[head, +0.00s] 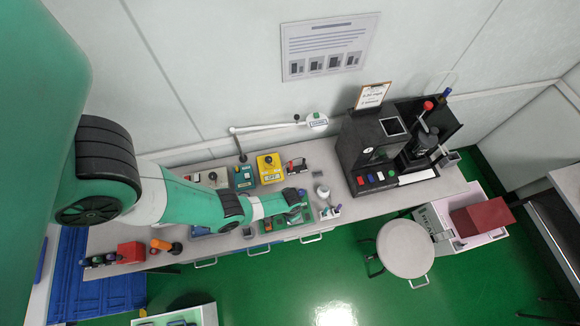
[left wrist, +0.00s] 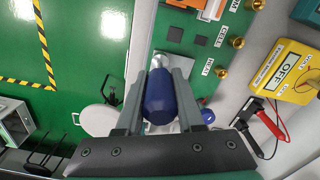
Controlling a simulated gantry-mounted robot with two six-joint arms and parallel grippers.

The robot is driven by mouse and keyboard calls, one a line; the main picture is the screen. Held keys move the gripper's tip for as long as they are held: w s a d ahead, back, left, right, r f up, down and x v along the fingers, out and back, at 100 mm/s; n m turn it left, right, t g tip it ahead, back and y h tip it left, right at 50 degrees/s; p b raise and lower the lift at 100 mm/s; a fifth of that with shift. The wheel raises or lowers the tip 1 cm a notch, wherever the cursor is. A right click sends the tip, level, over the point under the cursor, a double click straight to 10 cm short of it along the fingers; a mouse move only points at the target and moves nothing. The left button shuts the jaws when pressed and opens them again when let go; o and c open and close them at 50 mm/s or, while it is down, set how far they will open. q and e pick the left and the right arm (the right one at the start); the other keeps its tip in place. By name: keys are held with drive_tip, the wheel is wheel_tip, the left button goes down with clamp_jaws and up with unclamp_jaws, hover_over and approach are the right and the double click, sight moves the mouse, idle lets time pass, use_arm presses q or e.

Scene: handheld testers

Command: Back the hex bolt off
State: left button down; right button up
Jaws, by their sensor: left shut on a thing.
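My left gripper (left wrist: 155,95) is shut on a blue-handled tool (left wrist: 159,97) with a silvery tip that points away from the wrist. The tool sits between the two grey fingers. A green board (left wrist: 187,20) lies beyond, with labels, dark square pieces and brass posts. My right gripper is not in view.
A yellow tester (head: 270,168) and a teal tester (head: 243,178) stand at the back of the bench. A black machine (head: 362,148) stands to the right. A red box (head: 131,252) and an orange tool (head: 166,246) lie at the left. A round stool (head: 405,248) stands in front.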

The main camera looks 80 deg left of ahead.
use_arm(q)
drive_tip(key=n, duration=0.3)
drive_tip(key=shift+n, duration=0.4)
drive_tip(key=n, duration=0.4)
drive_tip(key=shift+n, duration=1)
drive_tip(key=n, duration=0.6)
drive_tip(key=shift+r, duration=0.1)
